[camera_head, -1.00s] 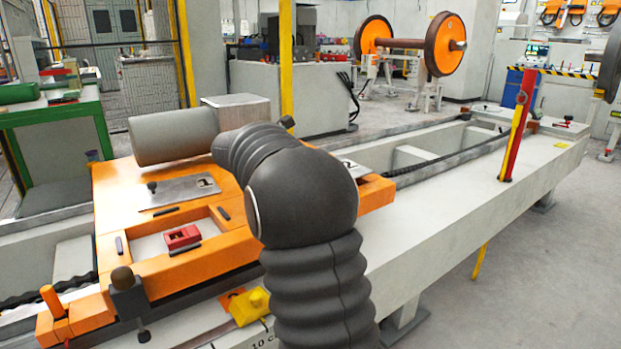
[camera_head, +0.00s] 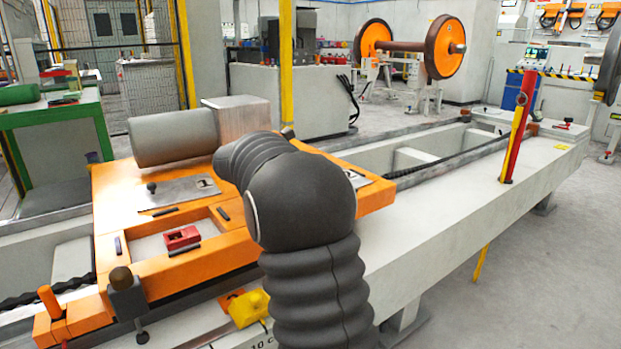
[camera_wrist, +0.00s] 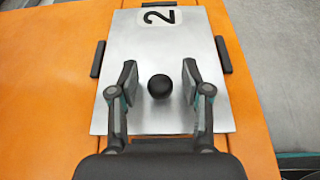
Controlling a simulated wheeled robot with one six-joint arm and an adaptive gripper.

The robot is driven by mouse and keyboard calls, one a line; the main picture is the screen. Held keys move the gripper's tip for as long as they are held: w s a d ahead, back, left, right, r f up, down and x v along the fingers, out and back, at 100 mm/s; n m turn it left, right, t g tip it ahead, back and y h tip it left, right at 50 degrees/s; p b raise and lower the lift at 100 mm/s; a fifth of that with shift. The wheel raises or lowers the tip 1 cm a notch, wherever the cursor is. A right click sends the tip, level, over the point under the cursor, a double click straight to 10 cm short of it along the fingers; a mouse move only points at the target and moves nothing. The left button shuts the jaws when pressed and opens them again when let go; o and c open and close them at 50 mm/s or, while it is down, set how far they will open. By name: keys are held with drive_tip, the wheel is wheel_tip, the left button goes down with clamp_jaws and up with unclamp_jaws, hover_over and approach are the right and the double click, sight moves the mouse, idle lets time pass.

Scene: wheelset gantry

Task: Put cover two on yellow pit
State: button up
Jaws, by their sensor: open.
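Cover two (camera_wrist: 139,55) is a silver metal plate marked 2 with a round black knob (camera_wrist: 159,87). It lies flat on the orange carriage (camera_wrist: 50,60), and part of it shows in the head view (camera_head: 357,179), mostly hidden behind my arm. My gripper (camera_wrist: 159,80) is open in the wrist view, with one finger on each side of the knob and a gap on both sides. In the head view my arm hides the gripper. Cover one (camera_head: 187,190), with a 1 on it, lies on the carriage's left part. I cannot make out a yellow pit for certain.
A red block (camera_head: 182,238) sits in a recess of the carriage. A yellow part (camera_head: 248,308) is at the front edge. A grey cylinder (camera_head: 173,137) lies behind cover one. A red and yellow post (camera_head: 518,125) stands to the right. Black stops flank cover two.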

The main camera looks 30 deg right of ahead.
drive_tip(key=p+v, duration=0.2)
drive_tip(key=v, duration=0.9)
drive_tip(key=shift+a+r, duration=0.1)
drive_tip(key=shift+r, duration=0.15)
drive_tip(key=shift+a+r, duration=0.15)
drive_tip(key=shift+a, duration=0.2)
